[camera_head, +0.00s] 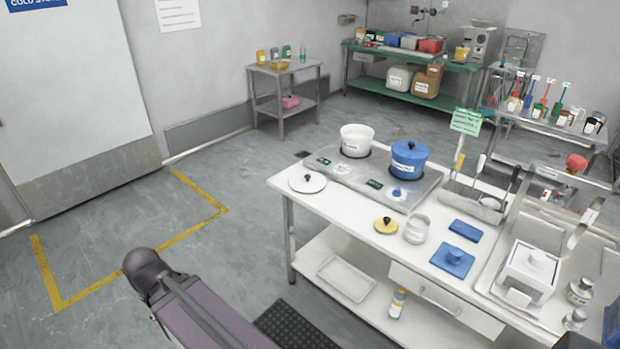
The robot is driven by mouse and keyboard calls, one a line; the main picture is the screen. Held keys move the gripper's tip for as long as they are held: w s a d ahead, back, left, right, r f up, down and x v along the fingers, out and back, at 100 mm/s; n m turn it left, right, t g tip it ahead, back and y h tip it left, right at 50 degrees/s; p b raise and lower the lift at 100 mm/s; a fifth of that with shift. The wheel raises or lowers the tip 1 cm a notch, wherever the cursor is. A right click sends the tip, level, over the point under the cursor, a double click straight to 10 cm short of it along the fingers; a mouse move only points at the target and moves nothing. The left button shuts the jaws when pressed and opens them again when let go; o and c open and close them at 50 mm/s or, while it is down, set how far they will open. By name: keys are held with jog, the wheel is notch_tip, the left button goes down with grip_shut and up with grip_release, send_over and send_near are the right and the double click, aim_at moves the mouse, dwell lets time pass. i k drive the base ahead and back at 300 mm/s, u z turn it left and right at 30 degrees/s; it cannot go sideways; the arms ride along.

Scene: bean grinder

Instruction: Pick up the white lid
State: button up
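The white lid (307,187) is a flat round disc with a dark knob. It lies at the far left corner of the white table (340,204), beside the metal cooktop (372,182). A white pot (356,141) stands on the cooktop's left part, to the right of and behind the lid. Its top looks uncovered. A blue pot (409,160) with a dark knob on top stands to its right. One link of my arm shows at the bottom left, well apart from the lid. My gripper is not in view.
A small yellow lid (385,226), a white jar (417,229) and blue items (452,261) lie further right on the table. A white tray (346,279) and a bottle (397,302) are on the lower shelf. The floor (215,245) left of the table is clear.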

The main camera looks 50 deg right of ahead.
aim_at(305, 181)
jog(key=z, duration=0.4)
jog(key=i, duration=0.6)
jog(key=z, duration=0.7)
jog(key=i, duration=0.5)
jog(key=z, duration=0.3)
